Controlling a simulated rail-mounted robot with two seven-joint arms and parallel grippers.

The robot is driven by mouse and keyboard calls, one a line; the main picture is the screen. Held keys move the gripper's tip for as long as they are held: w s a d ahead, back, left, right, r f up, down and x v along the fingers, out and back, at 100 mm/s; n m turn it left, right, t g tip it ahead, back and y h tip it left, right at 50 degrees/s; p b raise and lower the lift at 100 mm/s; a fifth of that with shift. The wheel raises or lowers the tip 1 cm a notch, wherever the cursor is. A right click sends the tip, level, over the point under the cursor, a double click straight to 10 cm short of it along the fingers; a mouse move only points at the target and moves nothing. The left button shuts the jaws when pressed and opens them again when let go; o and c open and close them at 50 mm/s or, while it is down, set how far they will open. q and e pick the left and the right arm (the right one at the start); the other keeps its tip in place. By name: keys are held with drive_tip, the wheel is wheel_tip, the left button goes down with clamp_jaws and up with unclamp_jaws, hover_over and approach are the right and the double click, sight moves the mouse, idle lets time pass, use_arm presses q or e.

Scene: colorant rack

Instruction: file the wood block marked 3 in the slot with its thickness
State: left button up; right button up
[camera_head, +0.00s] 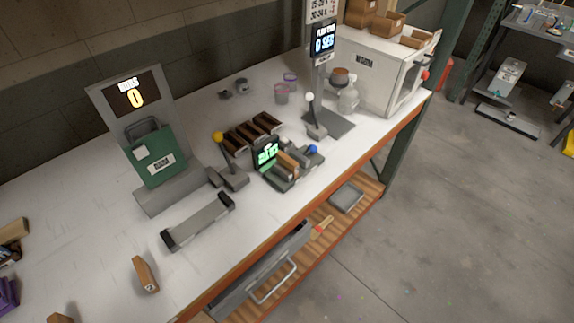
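A brown wood block (146,275) lies on the white bench near its front edge. It has a small pale mark on it, too small to read as a number. A grey slotted holder (281,181) with a lit green display (265,152) stands mid-bench, with brown pieces in some of its slots. A dark brown rack with several divisions (251,131) stands behind it. Slot widths and labels are too small to read. Another brown block (60,318) is cut off at the bottom edge. Neither of my grippers is in view.
A grey tray (198,221) lies between the block and the holder. A display stand with a green pouch (150,155), yellow-knobbed (217,137) and white-knobbed (309,97) levers and a white oven (375,70) stand on the bench. The left bench surface is mostly clear.

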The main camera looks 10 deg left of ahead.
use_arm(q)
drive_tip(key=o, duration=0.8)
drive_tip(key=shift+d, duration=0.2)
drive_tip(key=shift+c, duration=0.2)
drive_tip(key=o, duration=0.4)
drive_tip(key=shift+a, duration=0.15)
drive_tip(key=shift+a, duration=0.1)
